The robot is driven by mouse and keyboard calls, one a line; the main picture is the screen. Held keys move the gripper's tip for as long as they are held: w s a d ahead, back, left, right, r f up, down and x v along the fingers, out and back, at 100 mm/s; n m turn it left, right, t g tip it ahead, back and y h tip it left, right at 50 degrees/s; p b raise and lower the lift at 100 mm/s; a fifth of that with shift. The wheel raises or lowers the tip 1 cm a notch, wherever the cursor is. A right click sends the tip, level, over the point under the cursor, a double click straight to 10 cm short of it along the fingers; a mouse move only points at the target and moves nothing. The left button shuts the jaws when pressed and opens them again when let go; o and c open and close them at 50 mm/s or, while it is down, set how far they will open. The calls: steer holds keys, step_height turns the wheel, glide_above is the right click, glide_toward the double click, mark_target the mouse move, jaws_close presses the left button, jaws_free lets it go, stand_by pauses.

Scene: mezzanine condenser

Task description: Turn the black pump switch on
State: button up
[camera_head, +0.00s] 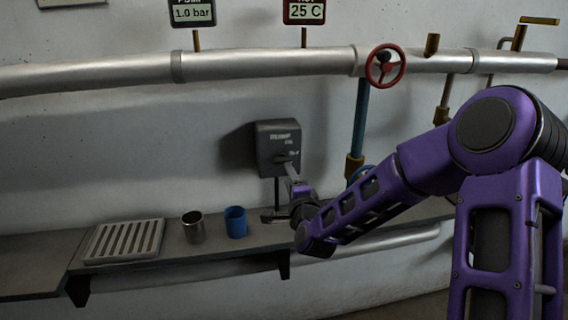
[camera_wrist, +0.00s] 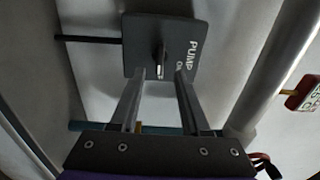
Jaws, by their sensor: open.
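The pump switch box (camera_head: 278,140) is dark grey and fixed to the wall above the shelf, with white lettering on its front. In the wrist view the box (camera_wrist: 190,62) reads "PUMP" and "ON". A small dark switch lever (camera_wrist: 161,55) sticks out from the middle of its face. My gripper (camera_wrist: 160,74) is open, with its fingertips close to the box face, one on each side of the lever. No contact with the lever can be made out. In the head view my gripper (camera_head: 288,165) reaches the box's lower front and covers the lever there.
A shelf (camera_head: 60,250) below carries a slatted rack (camera_head: 125,240), a metal cup (camera_head: 193,227) and a blue cup (camera_head: 236,221). A silver pipe (camera_head: 270,62) runs above the box. A red valve wheel (camera_head: 385,66) and a blue vertical pipe (camera_head: 361,120) stand to the right.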

mark_target(283, 163)
steer(key=x, duration=0.7)
steer(key=shift+w+a, duration=0.1)
steer(key=shift+w, duration=0.15)
steer(key=shift+c, duration=0.2)
jaws_close()
